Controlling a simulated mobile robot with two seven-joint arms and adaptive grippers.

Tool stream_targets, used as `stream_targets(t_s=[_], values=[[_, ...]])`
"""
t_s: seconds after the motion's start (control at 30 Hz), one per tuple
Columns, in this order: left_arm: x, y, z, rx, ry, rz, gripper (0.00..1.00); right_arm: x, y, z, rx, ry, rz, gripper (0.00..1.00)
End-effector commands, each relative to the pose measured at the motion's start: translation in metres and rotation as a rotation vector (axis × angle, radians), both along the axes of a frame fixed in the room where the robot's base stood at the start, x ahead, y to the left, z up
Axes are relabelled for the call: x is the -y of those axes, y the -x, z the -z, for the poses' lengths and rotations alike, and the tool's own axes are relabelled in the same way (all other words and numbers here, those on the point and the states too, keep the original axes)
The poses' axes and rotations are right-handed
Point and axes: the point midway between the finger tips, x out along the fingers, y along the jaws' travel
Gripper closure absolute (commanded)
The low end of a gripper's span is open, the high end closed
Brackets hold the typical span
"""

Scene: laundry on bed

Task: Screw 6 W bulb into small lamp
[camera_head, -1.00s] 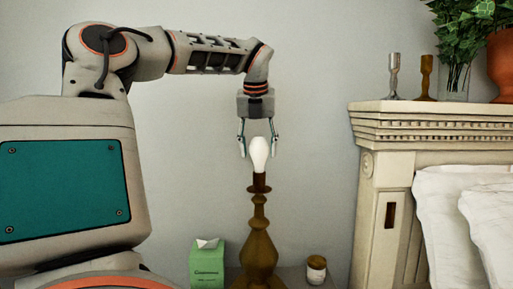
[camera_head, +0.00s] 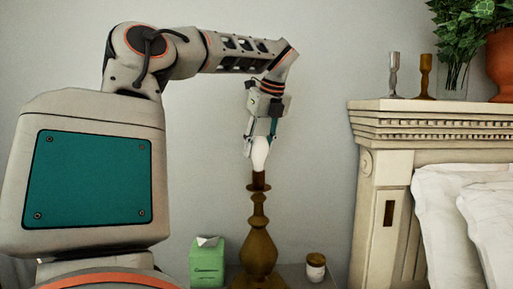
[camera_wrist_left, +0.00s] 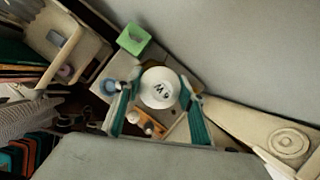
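The white bulb (camera_head: 260,153) stands upright at the top of the brown lamp (camera_head: 259,250), its base at the dark socket. My left gripper (camera_head: 259,145) points down from above, slightly tilted, with its fingers on either side of the bulb's upper part. In the left wrist view, the bulb's round top (camera_wrist_left: 160,87) shows a dark marking with a "W" between the two teal fingers of my left gripper (camera_wrist_left: 160,80). The fingers look spread, with the tips close to the bulb; I see no clear grip. My right gripper is not in view.
A green tissue box (camera_head: 207,263) stands left of the lamp and a small jar (camera_head: 316,267) right of it. Plain wall lies behind the lamp.

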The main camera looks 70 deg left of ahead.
Motion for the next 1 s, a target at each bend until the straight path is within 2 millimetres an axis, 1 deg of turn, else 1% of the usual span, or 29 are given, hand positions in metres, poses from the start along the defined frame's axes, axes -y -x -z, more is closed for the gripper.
stream_targets(t_s=[0.03,0.13,0.27,0.7,1.0], values=[[0.000,-0.004,0.013,-0.021,0.002,-0.003,0.82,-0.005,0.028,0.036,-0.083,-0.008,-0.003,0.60],[0.000,-0.004,0.013,-0.020,0.003,-0.003,0.82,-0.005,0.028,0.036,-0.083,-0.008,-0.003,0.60],[0.000,-0.003,0.011,-0.018,0.005,0.028,0.82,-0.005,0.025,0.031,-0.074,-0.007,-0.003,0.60],[0.002,-0.001,0.010,-0.013,0.012,0.272,0.82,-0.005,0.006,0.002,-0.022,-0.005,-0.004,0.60],[0.003,-0.001,0.011,-0.015,0.017,0.300,0.82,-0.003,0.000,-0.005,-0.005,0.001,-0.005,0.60]])
